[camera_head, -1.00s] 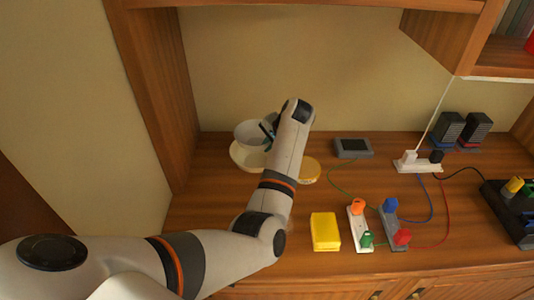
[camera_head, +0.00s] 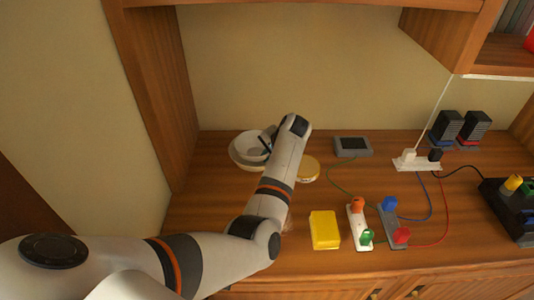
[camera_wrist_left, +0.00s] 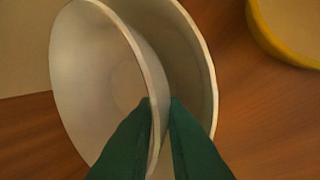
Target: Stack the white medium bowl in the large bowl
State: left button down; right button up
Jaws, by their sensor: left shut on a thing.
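The white medium bowl (camera_head: 250,143) is at the back left of the counter, inside the outline of the pale large bowl (camera_head: 238,161). My left gripper (camera_head: 268,143) is shut on the medium bowl's right rim. In the left wrist view, the rim of the medium bowl (camera_wrist_left: 95,70) passes between the green fingertips (camera_wrist_left: 161,105). The large bowl (camera_wrist_left: 203,65) shows behind it, with a gap between the rims on that side. Whether the medium bowl's base touches the large bowl is hidden. My right gripper is not in view.
A round yellow-rimmed dish (camera_head: 308,168) stands just right of my arm. A grey device (camera_head: 352,147), a yellow box (camera_head: 324,230) and power strips with coloured plugs and cables occupy the counter to the right. A wooden side panel rises left of the bowls.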

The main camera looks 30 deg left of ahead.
pick_arm(q)
jog(key=c, duration=1.5)
grip_release()
jog(key=shift+r, duration=0.1)
jog(key=shift+r, duration=0.25)
jog(key=v, duration=1.2)
jog(key=shift+r, duration=0.35)
